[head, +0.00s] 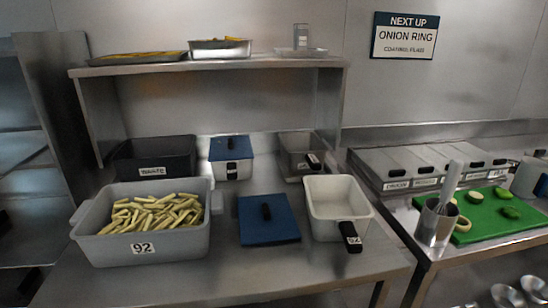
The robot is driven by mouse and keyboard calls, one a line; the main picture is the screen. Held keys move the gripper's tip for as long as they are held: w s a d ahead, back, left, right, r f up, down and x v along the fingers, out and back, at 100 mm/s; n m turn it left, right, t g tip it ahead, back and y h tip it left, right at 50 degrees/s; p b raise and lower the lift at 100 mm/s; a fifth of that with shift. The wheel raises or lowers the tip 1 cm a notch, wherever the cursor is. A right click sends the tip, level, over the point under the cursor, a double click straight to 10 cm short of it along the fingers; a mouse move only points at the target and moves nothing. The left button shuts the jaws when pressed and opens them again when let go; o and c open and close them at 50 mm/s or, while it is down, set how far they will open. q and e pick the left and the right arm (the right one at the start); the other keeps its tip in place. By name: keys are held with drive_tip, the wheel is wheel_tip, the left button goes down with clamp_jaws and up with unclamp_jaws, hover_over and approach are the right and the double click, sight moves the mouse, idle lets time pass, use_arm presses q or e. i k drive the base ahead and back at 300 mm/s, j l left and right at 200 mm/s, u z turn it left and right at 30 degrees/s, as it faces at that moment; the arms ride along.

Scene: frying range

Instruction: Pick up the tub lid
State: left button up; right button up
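A blue lid (283,228) with a black handle on top lies flat on the steel table. It sits between a grey tub of cut fries (103,246) on its left and an empty white tub (333,230) with a black handle on its right. A second blue lid (218,146), also with a black handle, sits on a small white tub (241,170) farther back. Neither of my grippers is in view.
A black bin labelled waste (123,165) and a metal pan (287,160) stand behind. A shelf (270,62) with trays overhangs the back. On the right counter are a metal cup (432,228) with utensils and a green cutting board (485,232). Bare table lies in front of the lid.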

sight(263, 218)
drive_tip(key=l+z, duration=0.2)
drive_tip(key=l, duration=1.5)
